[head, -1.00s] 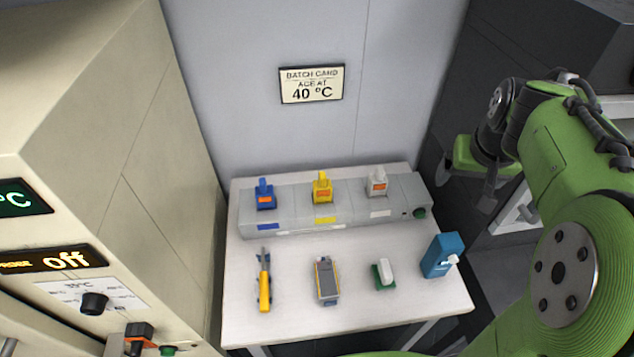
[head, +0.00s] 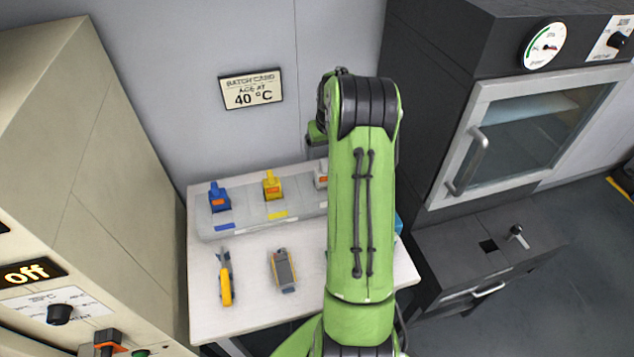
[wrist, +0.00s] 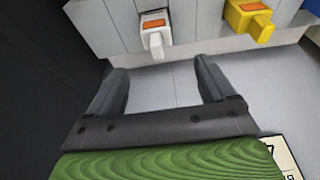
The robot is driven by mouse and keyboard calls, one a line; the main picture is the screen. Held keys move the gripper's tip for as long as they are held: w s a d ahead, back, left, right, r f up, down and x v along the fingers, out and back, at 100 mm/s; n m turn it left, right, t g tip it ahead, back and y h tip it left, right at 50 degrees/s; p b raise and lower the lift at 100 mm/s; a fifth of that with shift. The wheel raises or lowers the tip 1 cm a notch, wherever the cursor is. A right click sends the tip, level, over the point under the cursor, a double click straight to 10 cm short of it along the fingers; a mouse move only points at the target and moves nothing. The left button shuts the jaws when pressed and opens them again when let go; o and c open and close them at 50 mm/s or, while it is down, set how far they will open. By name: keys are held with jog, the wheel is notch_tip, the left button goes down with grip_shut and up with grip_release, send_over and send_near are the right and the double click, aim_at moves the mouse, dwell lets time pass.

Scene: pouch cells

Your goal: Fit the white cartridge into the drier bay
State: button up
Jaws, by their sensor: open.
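The white cartridge (head: 321,176) stands at the right of the grey rack (head: 262,224) in the head view, partly hidden by my arm. In the wrist view the white cartridge (wrist: 153,24) has an orange label, and its handle points toward the gap between my fingers. My gripper (wrist: 160,68) is open and empty, with the cartridge just beyond its fingertips. My arm hides the gripper in the head view.
Yellow (head: 273,185) and blue (head: 219,197) cartridges stand left of the white one. A yellow-handled tool (head: 226,280) and a grey-yellow device (head: 284,270) lie on the table (head: 250,318). A dark oven (head: 520,130) stands right, a beige cabinet (head: 80,160) left.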

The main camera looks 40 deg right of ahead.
aim_at(324, 162)
jog(key=x, duration=1)
jog(key=shift+w+d+f, duration=0.1)
jog(key=shift+d+f, duration=0.15)
jog(key=shift+r, duration=0.1)
jog(key=shift+c, duration=1.4)
grip_shut()
